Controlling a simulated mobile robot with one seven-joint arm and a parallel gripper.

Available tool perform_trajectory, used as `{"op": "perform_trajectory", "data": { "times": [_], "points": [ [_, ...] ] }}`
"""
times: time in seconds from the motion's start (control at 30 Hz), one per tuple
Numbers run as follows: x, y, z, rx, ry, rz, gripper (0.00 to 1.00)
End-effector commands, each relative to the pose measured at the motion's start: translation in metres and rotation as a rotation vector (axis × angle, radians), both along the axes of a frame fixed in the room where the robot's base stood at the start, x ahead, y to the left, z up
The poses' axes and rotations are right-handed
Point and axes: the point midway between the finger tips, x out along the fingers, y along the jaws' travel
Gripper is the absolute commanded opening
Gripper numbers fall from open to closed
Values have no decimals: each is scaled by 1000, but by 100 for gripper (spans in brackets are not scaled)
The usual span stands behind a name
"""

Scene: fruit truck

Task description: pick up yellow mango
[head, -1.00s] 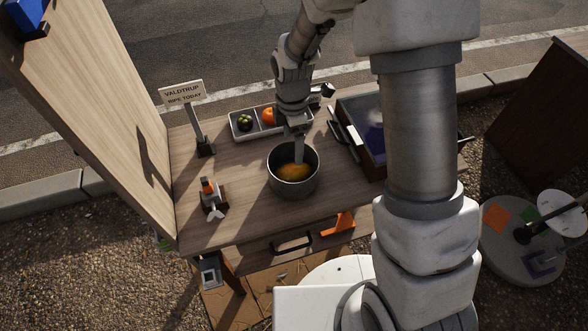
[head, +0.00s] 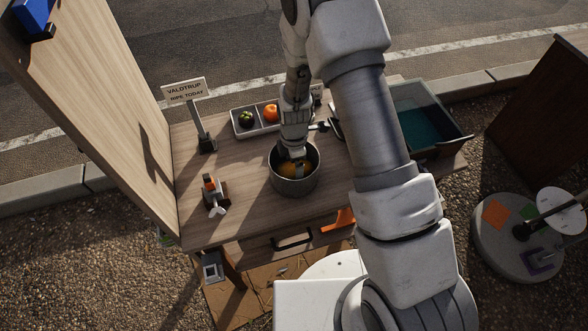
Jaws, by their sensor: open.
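The yellow mango (head: 291,171) lies inside a round grey metal pot (head: 296,188) on the wooden table. Only part of the mango shows, with my gripper above it and the pot wall around it. My gripper (head: 294,160) points down into the pot's mouth, its jaws open at or very near the mango. I cannot tell whether the fingers touch it.
A white divided tray (head: 257,128) behind the pot holds a dark green fruit (head: 246,118) and an orange one (head: 271,113). A dark bin (head: 437,148) stands at the right. A sign (head: 186,89) and an orange-and-grey tool (head: 214,191) stand at the left.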

Motion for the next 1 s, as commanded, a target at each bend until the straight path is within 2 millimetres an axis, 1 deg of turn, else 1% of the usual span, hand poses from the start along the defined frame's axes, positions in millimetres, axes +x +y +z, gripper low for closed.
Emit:
{"op": "perform_trajectory", "data": {
  "times": [0.03,0.13,0.37,0.4,0.43,0.63,0.87,1.0],
  "points": [
    [0,0,-5,-1,2,-1,100],
    [0,0,-11,-1,0,0,100],
    [0,0,-13,-1,-1,0,100],
    [0,0,-13,-1,-1,0,98],
    [0,0,-13,-1,-1,0,93],
    [0,0,-12,0,0,0,57],
    [0,0,-11,0,-1,0,56],
    [1,0,-3,2,-3,-1,56]
  ]
}}
